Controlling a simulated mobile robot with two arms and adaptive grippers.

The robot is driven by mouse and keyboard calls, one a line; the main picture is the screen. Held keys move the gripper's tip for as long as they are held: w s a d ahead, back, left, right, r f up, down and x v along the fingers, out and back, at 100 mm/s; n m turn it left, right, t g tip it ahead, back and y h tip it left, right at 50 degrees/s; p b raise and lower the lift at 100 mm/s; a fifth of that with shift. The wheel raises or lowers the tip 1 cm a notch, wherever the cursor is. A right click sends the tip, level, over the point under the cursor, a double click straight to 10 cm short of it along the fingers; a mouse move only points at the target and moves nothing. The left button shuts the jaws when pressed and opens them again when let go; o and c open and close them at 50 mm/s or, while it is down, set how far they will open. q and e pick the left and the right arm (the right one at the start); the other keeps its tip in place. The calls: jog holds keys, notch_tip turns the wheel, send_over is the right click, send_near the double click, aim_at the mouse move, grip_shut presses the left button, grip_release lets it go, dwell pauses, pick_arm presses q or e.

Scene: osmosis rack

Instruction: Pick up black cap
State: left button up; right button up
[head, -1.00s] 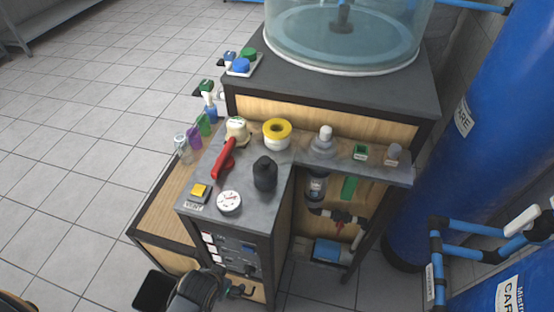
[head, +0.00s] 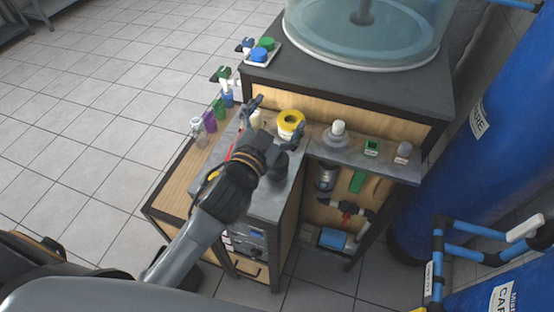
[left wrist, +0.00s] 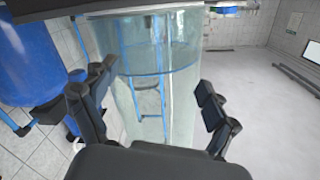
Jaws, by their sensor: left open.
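The black cap (head: 279,172) stands on the grey top of the low cabinet in the head view, partly hidden behind my left gripper. My left gripper (head: 275,119) is open, its two fingers spread above the cabinet top. The cap shows just beside and below the right-hand finger; I cannot tell whether they touch. In the left wrist view the open gripper (left wrist: 152,108) faces the clear tank and the room, and the cap is not seen there. My right gripper is not in view.
A yellow tape roll (head: 291,122) sits just beyond the gripper. A grey-white fitting (head: 337,133) and a green piece (head: 371,147) stand to the right on the ledge. A large clear tank (head: 365,40) rises behind. Small coloured bottles (head: 209,121) stand at left.

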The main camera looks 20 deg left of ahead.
pick_arm(q)
jog(key=s+d+r+m+h, duration=0.2)
jog(key=d+r+m+h, duration=1.15)
jog(key=r+h, duration=0.2)
jog(key=s+d+m+g+h, duration=0.5)
jog(key=d+m+g, duration=0.2)
jog(key=m+g, duration=0.55)
jog(key=m+g+y+p, duration=0.3)
jog(key=m+g+y, duration=0.3)
jog(key=y, duration=1.6)
send_over(277, 161)
jog(key=shift+m+t, duration=0.45)
jog(key=shift+m, duration=0.15)
jog(key=f, duration=2.3)
jog(key=shift+w+a+f, duration=0.2)
jog(key=shift+a+f, duration=0.1)
jog(key=shift+a, duration=0.05)
jog(key=shift+f, duration=0.9)
jog(key=f+p, duration=0.1)
jog(key=f, duration=0.1)
jog(key=f+p, duration=0.1)
jog(key=shift+w+d+f+p, duration=0.15)
jog(key=shift+w+f+p, duration=0.15)
jog(key=shift+f, duration=0.5)
